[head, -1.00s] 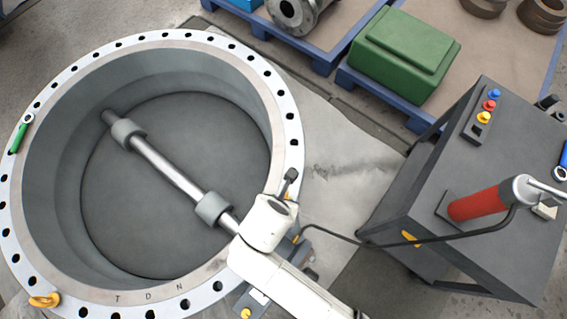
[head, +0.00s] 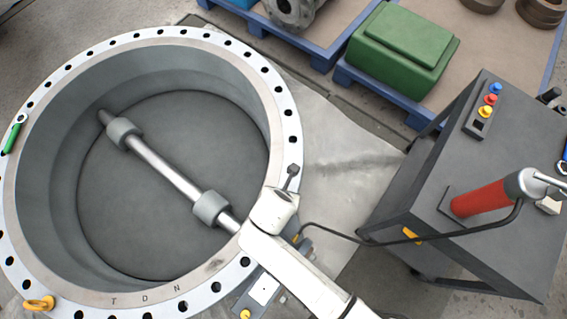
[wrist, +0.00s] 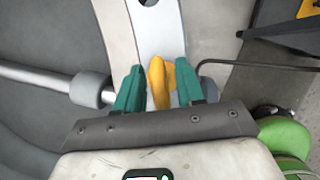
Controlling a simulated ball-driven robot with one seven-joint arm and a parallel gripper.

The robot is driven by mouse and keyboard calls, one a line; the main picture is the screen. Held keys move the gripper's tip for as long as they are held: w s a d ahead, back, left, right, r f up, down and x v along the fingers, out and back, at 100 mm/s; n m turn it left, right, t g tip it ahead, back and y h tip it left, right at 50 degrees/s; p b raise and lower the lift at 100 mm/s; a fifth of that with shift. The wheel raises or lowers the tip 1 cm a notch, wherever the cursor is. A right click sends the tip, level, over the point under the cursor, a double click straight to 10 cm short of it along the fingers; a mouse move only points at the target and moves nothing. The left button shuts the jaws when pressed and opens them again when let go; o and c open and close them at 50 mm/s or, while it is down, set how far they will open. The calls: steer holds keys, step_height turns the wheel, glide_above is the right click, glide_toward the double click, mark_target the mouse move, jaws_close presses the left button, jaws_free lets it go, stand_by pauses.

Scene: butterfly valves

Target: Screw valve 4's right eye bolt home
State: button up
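The large round valve (head: 275,102) lies flat with its white drilled flange up, filling the left of the head view. A yellow eye bolt (wrist: 158,85) stands at its flange in the wrist view. My gripper (wrist: 160,70) has one teal finger on each side of the eye bolt's ring, with the tips appearing to press on it. How far its shank is in the flange is hidden. In the head view my white arm covers the gripper and most of this spot. Another yellow eye bolt (head: 39,303) sits at the flange's lower left.
A dark cart (head: 400,210) with coloured buttons and a red cylinder (head: 480,204) stands to the right. A green-handled tool (head: 12,135) lies on the flange's left. Blue pallets with a green box (head: 405,45) are behind.

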jaws_close()
steer(key=shift+m, duration=0.3)
